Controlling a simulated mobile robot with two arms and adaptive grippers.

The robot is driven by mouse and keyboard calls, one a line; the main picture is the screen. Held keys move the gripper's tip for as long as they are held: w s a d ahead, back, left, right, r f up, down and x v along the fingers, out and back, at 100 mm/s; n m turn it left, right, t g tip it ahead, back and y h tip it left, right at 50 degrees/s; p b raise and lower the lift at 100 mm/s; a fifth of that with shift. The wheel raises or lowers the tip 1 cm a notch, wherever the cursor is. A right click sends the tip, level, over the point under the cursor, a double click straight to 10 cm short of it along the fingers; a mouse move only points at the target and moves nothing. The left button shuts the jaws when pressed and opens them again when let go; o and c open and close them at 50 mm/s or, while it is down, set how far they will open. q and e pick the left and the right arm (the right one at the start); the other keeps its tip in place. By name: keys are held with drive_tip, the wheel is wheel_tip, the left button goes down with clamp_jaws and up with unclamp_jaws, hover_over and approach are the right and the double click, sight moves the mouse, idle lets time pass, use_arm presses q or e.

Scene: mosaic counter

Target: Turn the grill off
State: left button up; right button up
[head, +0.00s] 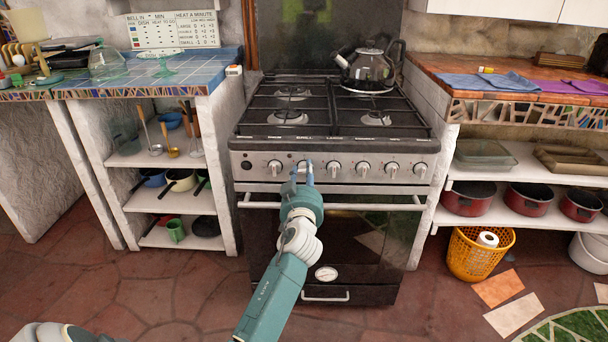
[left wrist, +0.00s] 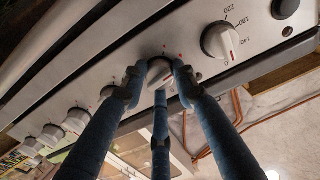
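The stove (head: 335,215) stands in the middle of the head view, with a row of round knobs on its steel front panel. The grill knob (left wrist: 160,72) is the second knob from the left in the head view, under a small label that seems to read GRILL. My left gripper (head: 303,172) is at this knob and partly hides it. In the left wrist view the blue fingers come together around the knob, one on each side and a third below. The oven knob (left wrist: 218,41) beside it has temperature numbers and is free. My right gripper is not in view.
Other knobs (head: 362,169) sit close to the right along the panel. A black button (head: 246,165) is at its left end. The oven door handle (head: 340,206) runs just below. A kettle (head: 369,68) stands on the back right of the hob.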

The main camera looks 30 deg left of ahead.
use_arm(q)
drive_tip(key=shift+f+m, duration=0.2)
drive_tip(key=shift+m, duration=0.1)
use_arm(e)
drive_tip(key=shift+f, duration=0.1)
use_arm(q)
drive_tip(key=shift+m, duration=0.8)
drive_tip(key=m+p, duration=0.1)
drive_tip(key=m, duration=0.1)
drive_tip(key=shift+m, duration=0.3)
drive_tip(key=m+p, duration=0.2)
drive_tip(key=m, duration=0.5)
drive_tip(key=shift+s+a, duration=0.1)
drive_tip(key=m+p, duration=0.3)
drive_tip(key=m, duration=0.4)
drive_tip(key=shift+a+m+p, duration=0.1)
drive_tip(key=shift+m+p, duration=0.2)
drive_tip(key=shift+m, duration=0.4)
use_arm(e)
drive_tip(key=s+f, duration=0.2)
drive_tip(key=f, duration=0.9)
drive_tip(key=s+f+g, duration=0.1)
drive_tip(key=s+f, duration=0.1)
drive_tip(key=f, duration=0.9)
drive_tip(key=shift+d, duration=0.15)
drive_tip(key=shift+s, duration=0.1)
